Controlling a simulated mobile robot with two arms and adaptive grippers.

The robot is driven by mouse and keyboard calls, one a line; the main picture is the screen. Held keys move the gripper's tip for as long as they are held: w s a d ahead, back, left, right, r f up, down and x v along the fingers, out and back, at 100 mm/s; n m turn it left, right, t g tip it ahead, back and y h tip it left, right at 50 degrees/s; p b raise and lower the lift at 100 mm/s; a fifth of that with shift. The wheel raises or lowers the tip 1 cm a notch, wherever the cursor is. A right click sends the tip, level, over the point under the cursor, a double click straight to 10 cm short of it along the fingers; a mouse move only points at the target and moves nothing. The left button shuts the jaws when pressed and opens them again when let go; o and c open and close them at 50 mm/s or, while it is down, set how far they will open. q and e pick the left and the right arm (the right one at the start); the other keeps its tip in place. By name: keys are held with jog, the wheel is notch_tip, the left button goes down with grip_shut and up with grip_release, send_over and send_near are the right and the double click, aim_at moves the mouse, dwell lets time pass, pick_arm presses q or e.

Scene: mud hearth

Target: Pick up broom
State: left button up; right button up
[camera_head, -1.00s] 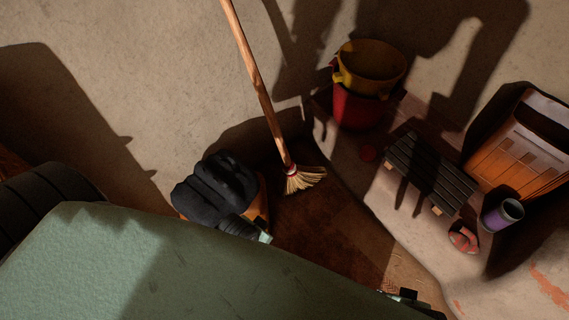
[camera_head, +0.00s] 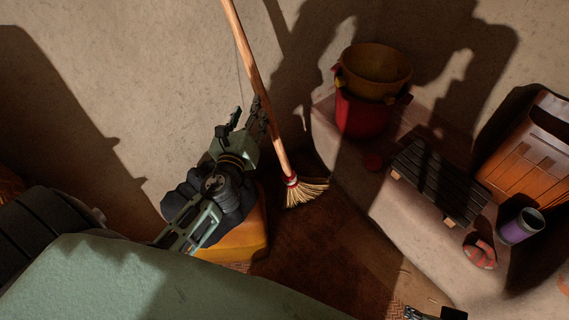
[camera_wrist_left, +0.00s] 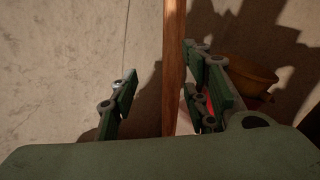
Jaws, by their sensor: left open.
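The broom leans against the wall, with a long wooden handle (camera_head: 254,75) and straw bristles (camera_head: 305,191) down on the floor, bound in red and white. My left gripper (camera_head: 249,112) is open and empty, just left of the handle's lower half in the head view. In the left wrist view the handle (camera_wrist_left: 174,70) runs upright between the two fingers of my left gripper (camera_wrist_left: 160,95), closer to the right finger. I cannot tell whether the handle is within the fingers or beyond them. A dark mechanical part at the head view's bottom edge may be my right gripper (camera_head: 435,313).
An orange container with dark lumps (camera_head: 240,240) stands under my left arm. On the ledge to the right are a yellow pot (camera_head: 376,68) in a red bucket (camera_head: 360,116), a dark slatted rack (camera_head: 440,180), a purple cup (camera_head: 521,226) and an orange slatted box (camera_head: 530,145).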

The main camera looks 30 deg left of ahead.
aim_at(249, 74)
pick_arm(q)
jog(key=shift+m+h, duration=0.3)
jog(key=shift+m, duration=0.5)
jog(key=x, duration=0.8)
jog(key=shift+w+d+r+b, duration=0.1)
jog(key=shift+w+d+b, duration=0.1)
jog(key=shift+b, duration=0.2)
jog(key=shift+c, duration=0.3)
jog(key=shift+a, duration=0.1)
grip_shut()
jog(key=shift+r, duration=0.15)
